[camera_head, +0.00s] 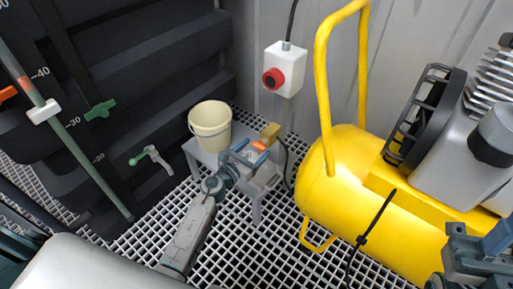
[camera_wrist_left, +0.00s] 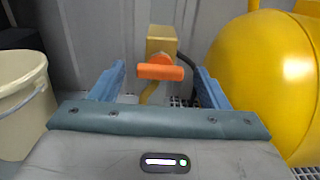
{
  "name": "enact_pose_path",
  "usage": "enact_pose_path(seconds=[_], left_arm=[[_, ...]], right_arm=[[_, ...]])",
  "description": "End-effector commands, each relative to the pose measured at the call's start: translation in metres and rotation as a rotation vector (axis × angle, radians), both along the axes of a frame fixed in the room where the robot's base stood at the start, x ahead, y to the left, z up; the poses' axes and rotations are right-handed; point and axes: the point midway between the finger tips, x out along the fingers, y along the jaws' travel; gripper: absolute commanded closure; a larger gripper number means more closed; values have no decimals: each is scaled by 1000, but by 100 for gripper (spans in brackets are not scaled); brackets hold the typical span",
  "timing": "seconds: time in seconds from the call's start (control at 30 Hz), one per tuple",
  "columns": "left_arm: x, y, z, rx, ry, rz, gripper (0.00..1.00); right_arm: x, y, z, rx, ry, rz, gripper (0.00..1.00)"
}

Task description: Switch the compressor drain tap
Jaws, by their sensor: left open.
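The drain tap has a brass body (camera_head: 271,131) and an orange handle (camera_head: 260,145), beside the left end of the yellow compressor tank (camera_head: 345,170). In the left wrist view, the brass block (camera_wrist_left: 162,42) is straight ahead, and the orange handle (camera_wrist_left: 161,72) lies crosswise in front of it. My left gripper (camera_head: 250,154) is open, its blue fingers pointing at the tap. In the left wrist view, the handle appears between the fingertips; I cannot tell whether they touch it. Part of my right gripper (camera_head: 480,256) shows at the lower right, its jaws unclear.
A cream bucket (camera_head: 210,128) stands on a small grey stand (camera_head: 203,157) left of the tap. A white switch box (camera_head: 286,68) with a red knob is on the wall. A green-handled valve (camera_head: 150,156) is at the left. A hose runs behind the tap.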

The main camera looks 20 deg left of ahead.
Motion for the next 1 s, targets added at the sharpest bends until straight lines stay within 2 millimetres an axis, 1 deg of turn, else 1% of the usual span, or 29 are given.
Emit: enact_pose_path(seconds=[0.03, 0.13, 0.43, 0.47, 0.5, 0.57, 0.6, 0.67, 0.7, 1.0], left_arm=[[5, -2, 0, -1, 0, 0, 31], [11, -4, 0, -1, -1, -1, 31], [13, -5, 0, -1, 0, -1, 31], [13, -5, 0, -1, 0, -1, 35], [13, -5, 0, -1, 0, -1, 43], [13, -5, 0, -1, 0, -1, 54], [13, -5, 0, -1, 0, -1, 62], [13, -5, 0, -1, 0, -1, 74], [13, -5, 0, -1, 0, -1, 76], [13, -5, 1, -38, 14, -1, 76]], right_arm=[[0, 0, 0, 0, -1, 0, 75], [0, 0, 0, 0, -3, 0, 75], [0, 0, 0, 1, -4, 0, 75], [0, 0, 0, 1, -4, 0, 75], [0, 0, 0, 1, -4, 0, 75], [0, 0, 0, 1, -3, 0, 75], [0, 0, 0, 1, -3, 0, 75], [0, 0, 0, 1, -3, 0, 75], [0, 0, 0, 1, -3, 0, 75], [0, 0, 4, 1, -3, 0, 75]])
